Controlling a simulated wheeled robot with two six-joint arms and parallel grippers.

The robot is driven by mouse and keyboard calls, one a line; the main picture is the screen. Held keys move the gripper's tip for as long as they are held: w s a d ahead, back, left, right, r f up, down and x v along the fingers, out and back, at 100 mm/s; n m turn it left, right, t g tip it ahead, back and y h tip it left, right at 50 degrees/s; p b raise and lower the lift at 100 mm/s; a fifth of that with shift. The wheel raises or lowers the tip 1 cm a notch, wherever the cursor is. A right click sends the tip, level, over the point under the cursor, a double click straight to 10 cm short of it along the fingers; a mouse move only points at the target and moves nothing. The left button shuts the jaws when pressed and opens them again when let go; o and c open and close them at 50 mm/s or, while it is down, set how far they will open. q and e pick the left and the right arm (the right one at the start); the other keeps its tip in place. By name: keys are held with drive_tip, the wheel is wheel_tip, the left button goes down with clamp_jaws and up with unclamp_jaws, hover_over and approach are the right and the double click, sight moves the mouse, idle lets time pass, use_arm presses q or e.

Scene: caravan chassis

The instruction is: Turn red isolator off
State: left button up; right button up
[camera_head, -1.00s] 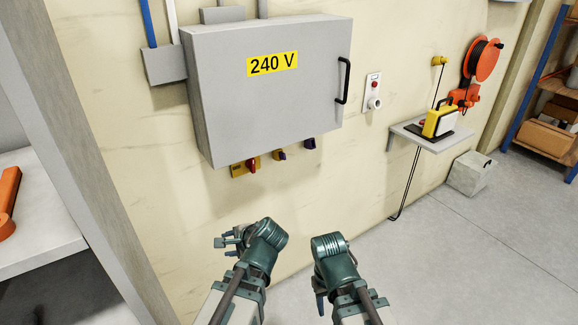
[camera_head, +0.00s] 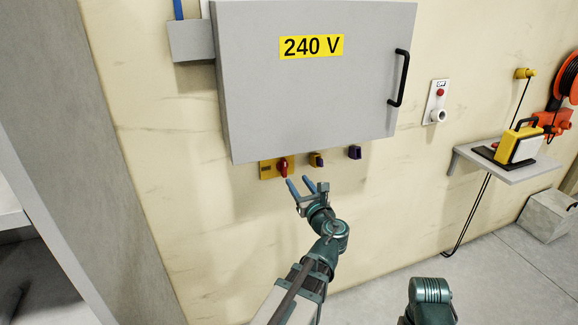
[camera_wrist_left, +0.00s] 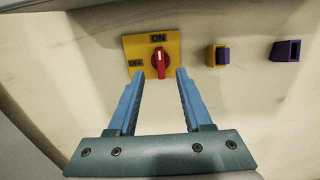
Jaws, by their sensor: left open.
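The red isolator (camera_head: 282,167) is a red rotary handle on a yellow plate (camera_head: 266,170), on the wall just below the grey cabinet. In the left wrist view the red isolator (camera_wrist_left: 160,63) stands upright with its white mark toward ON; OFF is at the plate's left. My left gripper (camera_head: 300,184) is open and empty, just below and slightly right of the handle, its blue fingers pointing up at it. In the wrist view the left gripper (camera_wrist_left: 159,76) frames the handle from below, apart from it. My right arm shows at the lower right; its fingers are out of view.
Two smaller switches, one yellow and purple (camera_head: 317,160) and one purple (camera_head: 355,152), sit to the right of the isolator. The grey 240 V cabinet (camera_head: 315,105) juts out above. A shelf (camera_head: 510,168) with a yellow device stands right. The wall below is clear.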

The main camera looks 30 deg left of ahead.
sight(285, 164)
use_arm(q)
drive_tip(key=x, duration=1.1)
drive_tip(key=shift+a, duration=0.15)
clamp_jaws()
